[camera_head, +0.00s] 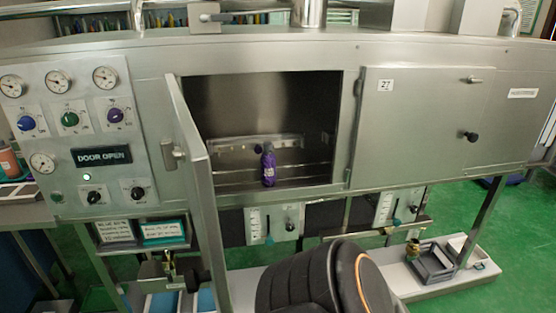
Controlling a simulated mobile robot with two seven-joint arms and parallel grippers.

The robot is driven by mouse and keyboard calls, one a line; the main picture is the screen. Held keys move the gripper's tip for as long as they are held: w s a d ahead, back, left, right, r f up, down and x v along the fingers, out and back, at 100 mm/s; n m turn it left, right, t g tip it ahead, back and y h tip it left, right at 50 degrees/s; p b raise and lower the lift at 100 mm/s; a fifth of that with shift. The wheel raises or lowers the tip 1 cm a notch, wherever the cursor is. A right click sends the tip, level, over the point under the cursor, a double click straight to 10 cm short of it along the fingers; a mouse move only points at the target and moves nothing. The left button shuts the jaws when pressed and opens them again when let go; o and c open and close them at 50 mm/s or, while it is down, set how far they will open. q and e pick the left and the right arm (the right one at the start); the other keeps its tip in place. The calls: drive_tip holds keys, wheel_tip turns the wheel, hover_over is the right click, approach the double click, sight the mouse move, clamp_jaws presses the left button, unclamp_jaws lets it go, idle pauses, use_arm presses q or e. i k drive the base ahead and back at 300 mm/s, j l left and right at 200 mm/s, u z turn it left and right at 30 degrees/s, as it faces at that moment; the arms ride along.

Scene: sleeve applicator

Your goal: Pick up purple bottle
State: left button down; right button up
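The purple bottle (268,169) stands upright inside the open chamber (255,105) of the steel machine. It is near the middle of the chamber opening, by a metal rack (295,141). The chamber door (196,150) is swung open toward me on the left side of the opening. Neither of my grippers is in view.
A control panel (83,130) with gauges, knobs and a "DOOR OPEN" display is left of the door. A closed door (425,125) is at the right. A dark rounded body with an orange ring (322,285) fills the bottom middle. Green floor (455,212) shows at the right.

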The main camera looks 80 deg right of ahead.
sight(268, 159)
drive_tip(key=k+l, duration=0.1)
drive_tip(key=l, duration=0.25)
drive_tip(key=k+l, duration=0.15)
drive_tip(key=l, duration=0.2)
drive_tip(key=k+l, duration=0.1)
drive_tip(key=l, duration=0.25)
drive_tip(key=k+l, duration=0.1)
drive_tip(key=l, duration=0.25)
drive_tip(key=k+l, duration=0.15)
drive_tip(key=l, duration=0.2)
